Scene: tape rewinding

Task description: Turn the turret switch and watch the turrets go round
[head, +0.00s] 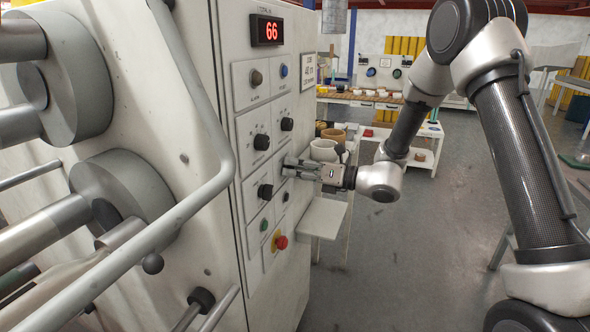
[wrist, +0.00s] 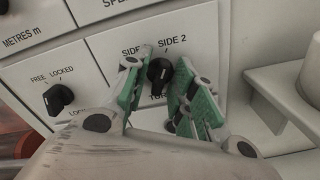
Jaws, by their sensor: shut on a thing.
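The turret switch (wrist: 158,73) is a small black knob on a white panel, under the labels SIDE 1 and SIDE 2, the first partly covered. My gripper (wrist: 161,88) has its green-padded fingers on either side of the knob and is shut on it. The label below the knob is mostly hidden by the fingers. In the head view my gripper (head: 290,168) reaches the panel from the right and hides the switch. The turrets show at the left as large grey discs with shafts, an upper one (head: 75,75) and a lower one (head: 135,185).
A FREE/LOCKED knob (wrist: 58,98) sits left of the switch. A grey tube rail (head: 205,120) crosses before the turrets. A small shelf (head: 323,218) juts out below my gripper.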

